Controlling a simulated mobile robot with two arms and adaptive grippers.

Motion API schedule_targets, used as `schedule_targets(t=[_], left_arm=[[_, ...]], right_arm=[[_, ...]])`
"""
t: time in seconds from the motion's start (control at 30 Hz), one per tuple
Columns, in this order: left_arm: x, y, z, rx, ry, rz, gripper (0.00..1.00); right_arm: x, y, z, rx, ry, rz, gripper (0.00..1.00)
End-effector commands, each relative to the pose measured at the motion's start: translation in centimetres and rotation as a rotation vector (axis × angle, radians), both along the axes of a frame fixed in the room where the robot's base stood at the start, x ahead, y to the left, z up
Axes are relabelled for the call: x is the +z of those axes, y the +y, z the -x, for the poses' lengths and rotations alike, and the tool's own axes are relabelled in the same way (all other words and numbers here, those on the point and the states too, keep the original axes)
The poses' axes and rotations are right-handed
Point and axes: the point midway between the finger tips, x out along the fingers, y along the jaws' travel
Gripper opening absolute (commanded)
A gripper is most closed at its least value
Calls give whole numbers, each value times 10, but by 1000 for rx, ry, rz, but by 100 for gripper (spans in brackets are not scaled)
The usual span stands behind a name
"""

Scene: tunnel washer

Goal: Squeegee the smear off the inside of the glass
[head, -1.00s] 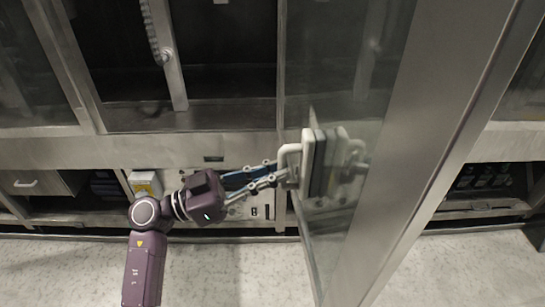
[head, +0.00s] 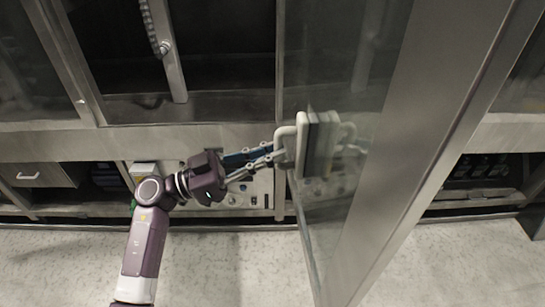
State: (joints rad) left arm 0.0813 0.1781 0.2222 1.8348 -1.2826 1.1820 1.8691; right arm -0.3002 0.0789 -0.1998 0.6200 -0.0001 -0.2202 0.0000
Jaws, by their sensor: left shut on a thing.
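My left gripper (head: 276,157) is shut on the pale handle of the squeegee (head: 303,142), a thick grey and white block. The squeegee is upright at the inner face of the glass (head: 345,215) of the open door, with its reflection beside it. It looks to be against the glass, but I cannot tell if its whole edge touches. I cannot make out a distinct smear; the squeegee or reflections may hide it. My right gripper does not show.
The wide metal door frame (head: 425,130) slopes across the right. The dark washer opening (head: 225,60) is behind, above a panel with small controls (head: 245,192). A drawer (head: 35,176) is at the left. Pale floor (head: 220,265) is clear in front.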

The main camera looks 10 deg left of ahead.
Motion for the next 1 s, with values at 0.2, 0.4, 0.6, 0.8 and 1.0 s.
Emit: schedule_targets(t=[0.2,0.4,0.6,0.8,1.0], left_arm=[[1,3,-7,-1,-2,1,0],[2,8,-23,1,-1,0,0],[1,12,-37,-1,-1,-1,0],[1,14,-43,0,0,1,0],[0,21,-59,1,-1,0,0]], right_arm=[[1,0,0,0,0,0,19],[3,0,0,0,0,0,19],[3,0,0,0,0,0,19],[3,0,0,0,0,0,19],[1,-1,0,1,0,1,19]])
